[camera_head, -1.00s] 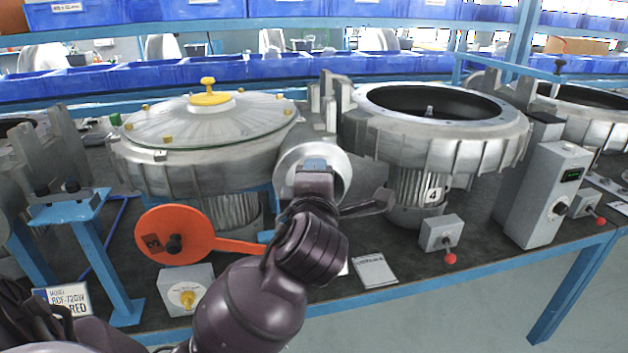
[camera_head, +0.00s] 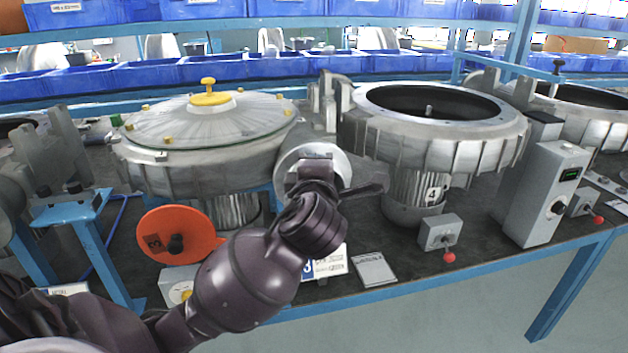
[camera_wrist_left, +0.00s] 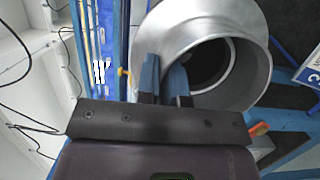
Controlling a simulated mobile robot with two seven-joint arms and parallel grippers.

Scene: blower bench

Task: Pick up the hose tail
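The only likely hose tail that I see is a flared silver metal tube (camera_head: 338,165) at the front between two blowers. In the left wrist view the tube (camera_wrist_left: 248,40) shows its round, dark opening. I cannot tell whether it is separate from the blower outlet behind it. My left gripper (camera_head: 316,158) is in front of the tube and hides much of it. In the left wrist view its two blue fingers (camera_wrist_left: 165,70) overlap the tube's left side, with a narrow gap between them. Contact is unclear. My right gripper is not in view.
A glass-covered blower (camera_head: 215,130) stands left and an open blower (camera_head: 435,190) right. An orange disc (camera_head: 165,228), a small switch box (camera_head: 440,232), a tall control box (camera_head: 545,195) and a white card (camera_head: 374,268) are near the front edge. Blue bins (camera_head: 160,75) line the back.

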